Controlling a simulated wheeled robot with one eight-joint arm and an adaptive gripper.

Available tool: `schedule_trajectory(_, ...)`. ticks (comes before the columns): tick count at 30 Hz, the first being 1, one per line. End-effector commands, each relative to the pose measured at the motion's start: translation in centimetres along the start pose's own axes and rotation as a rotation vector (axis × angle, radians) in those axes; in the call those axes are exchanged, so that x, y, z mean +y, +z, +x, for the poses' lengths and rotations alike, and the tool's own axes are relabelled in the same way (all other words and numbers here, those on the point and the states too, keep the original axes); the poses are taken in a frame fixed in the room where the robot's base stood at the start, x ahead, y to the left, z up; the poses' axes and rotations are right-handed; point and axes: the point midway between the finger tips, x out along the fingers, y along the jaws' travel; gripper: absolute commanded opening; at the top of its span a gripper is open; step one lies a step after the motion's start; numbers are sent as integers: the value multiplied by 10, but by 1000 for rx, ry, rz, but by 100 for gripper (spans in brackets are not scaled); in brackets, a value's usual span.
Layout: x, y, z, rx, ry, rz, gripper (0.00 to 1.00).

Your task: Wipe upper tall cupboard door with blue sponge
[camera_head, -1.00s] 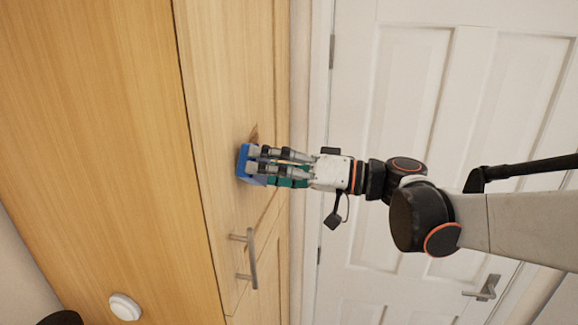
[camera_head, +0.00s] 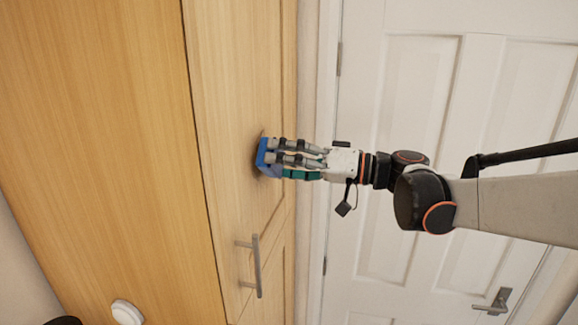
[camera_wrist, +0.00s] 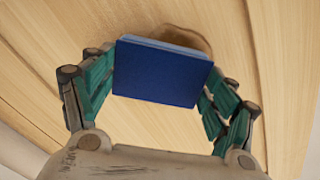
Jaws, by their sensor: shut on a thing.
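The blue sponge (camera_head: 263,156) is held in my gripper (camera_head: 283,160), whose fingers are shut on it. In the wrist view the sponge (camera_wrist: 160,72) sits between the two green-jointed fingers of my gripper (camera_wrist: 160,85). The upper tall cupboard door (camera_head: 235,100) is pale wood. The sponge is at the door's face, close above its handle (camera_head: 258,265), and appears to touch it. A brown stain (camera_wrist: 188,38) on the wood shows just behind the sponge's upper edge in the wrist view; part of it is hidden by the sponge.
A white panelled door (camera_head: 420,130) with a metal handle (camera_head: 495,300) stands to the right behind my arm. A plain wooden cupboard side (camera_head: 100,120) is at left, with a round white knob-like object (camera_head: 126,312) at lower left.

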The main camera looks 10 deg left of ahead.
Motion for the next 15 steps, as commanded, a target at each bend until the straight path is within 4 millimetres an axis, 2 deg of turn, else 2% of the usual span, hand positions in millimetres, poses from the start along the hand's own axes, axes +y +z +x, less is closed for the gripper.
schedule_trajectory(15,23,-19,1,-1,-1,0,60)
